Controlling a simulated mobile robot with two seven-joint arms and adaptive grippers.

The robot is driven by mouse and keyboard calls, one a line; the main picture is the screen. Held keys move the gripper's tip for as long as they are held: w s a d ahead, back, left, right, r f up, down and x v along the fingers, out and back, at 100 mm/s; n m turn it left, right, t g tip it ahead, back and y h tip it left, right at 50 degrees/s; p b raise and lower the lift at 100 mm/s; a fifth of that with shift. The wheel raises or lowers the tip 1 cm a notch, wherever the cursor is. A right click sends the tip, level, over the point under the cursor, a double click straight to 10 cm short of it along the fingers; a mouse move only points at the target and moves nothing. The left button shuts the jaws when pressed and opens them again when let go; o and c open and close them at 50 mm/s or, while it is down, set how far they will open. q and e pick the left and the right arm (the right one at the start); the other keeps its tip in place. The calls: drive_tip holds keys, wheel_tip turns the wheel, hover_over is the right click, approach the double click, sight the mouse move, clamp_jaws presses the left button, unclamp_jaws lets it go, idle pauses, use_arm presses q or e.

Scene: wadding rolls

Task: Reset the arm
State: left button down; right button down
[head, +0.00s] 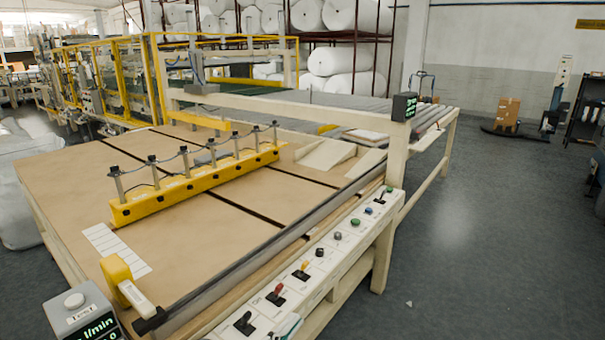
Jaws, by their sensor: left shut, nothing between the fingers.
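My right gripper is not in view. The white control panel (326,265) runs along the right side of the wooden machine table (190,250). It carries several levers and buttons, with black, red, yellow, green and blue tops.
A yellow bar (205,184) with several metal posts lies across the table. A yellow-and-white handle (125,284) and a grey display box (82,312) are at the near left. Shelves of white rolls (345,58) stand behind. The grey floor (490,240) at right is largely clear.

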use_arm(q)
drive_tip(key=s+a+f+n+y, duration=0.3)
drive_tip(key=a+f+n+y, duration=0.6)
drive_tip(key=f, duration=0.7)
drive_tip(key=s+a+f+n+g+y, duration=0.2)
drive_tip(key=s+a+f+n+g, duration=0.3)
drive_tip(key=s+a+f, duration=0.5)
wheel_tip(320, 180, down, 4)
drive_tip(key=s+n, duration=0.2)
drive_tip(key=shift+s, duration=0.4)
